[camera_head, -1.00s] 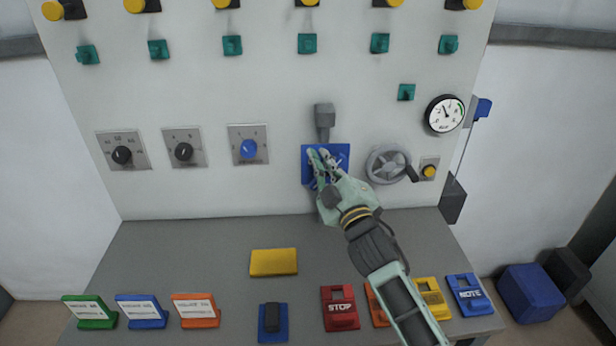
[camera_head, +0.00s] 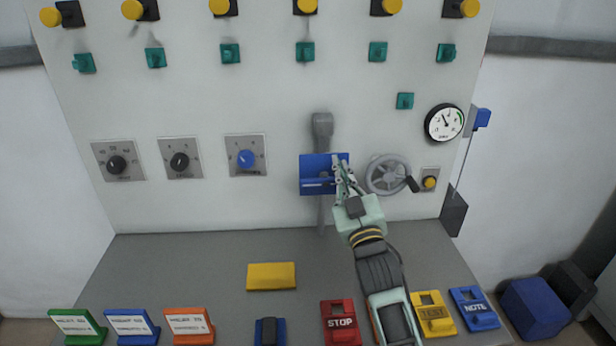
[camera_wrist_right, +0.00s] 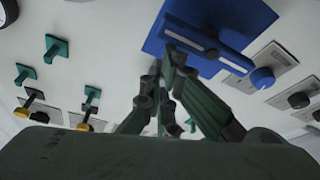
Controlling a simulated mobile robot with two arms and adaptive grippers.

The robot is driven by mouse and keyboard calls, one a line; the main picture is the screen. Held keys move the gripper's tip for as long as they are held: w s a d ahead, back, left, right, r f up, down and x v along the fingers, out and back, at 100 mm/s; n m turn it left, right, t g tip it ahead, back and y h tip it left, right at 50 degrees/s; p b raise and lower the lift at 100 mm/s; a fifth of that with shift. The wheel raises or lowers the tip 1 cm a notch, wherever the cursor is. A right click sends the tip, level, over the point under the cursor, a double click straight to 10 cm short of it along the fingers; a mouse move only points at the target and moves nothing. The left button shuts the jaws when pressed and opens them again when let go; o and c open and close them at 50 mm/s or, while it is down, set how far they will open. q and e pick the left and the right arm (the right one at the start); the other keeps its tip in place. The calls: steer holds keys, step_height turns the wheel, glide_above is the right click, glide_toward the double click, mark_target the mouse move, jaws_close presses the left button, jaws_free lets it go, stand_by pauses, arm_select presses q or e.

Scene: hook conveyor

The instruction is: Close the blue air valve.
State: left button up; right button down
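The blue air valve (camera_head: 312,174) is a blue square plate with a blue bar handle, mounted low in the middle of the panel. The handle lies about level across the plate. In the right wrist view the valve (camera_wrist_right: 232,20) is at the top, its bar handle (camera_wrist_right: 205,45) running slantwise. My right gripper (camera_head: 341,168) is at the right edge of the plate. Its fingers (camera_wrist_right: 172,55) come together at the tips, beside one end of the handle. Nothing shows between them. I cannot tell whether the tips touch the handle. My left gripper is not in view.
A grey handwheel (camera_head: 388,174) is close to the right of my gripper, with a gauge (camera_head: 444,123) above. A grey pipe fitting (camera_head: 322,130) is above the valve. Dials (camera_head: 246,158) are to the left. A yellow block (camera_head: 271,276) and a red STOP sign (camera_head: 341,322) are on the grey shelf.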

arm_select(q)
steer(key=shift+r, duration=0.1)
arm_select(e)
steer(key=shift+d+f, duration=0.2)
steer(key=shift+f, duration=0.15)
stand_by(0.4)
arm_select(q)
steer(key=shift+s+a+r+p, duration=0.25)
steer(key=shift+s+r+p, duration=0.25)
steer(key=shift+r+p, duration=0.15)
arm_select(e)
steer(key=s+r, duration=0.1)
steer(key=s, duration=0.8)
steer(key=shift+s+r, duration=0.15)
steer(key=shift+s, duration=0.1)
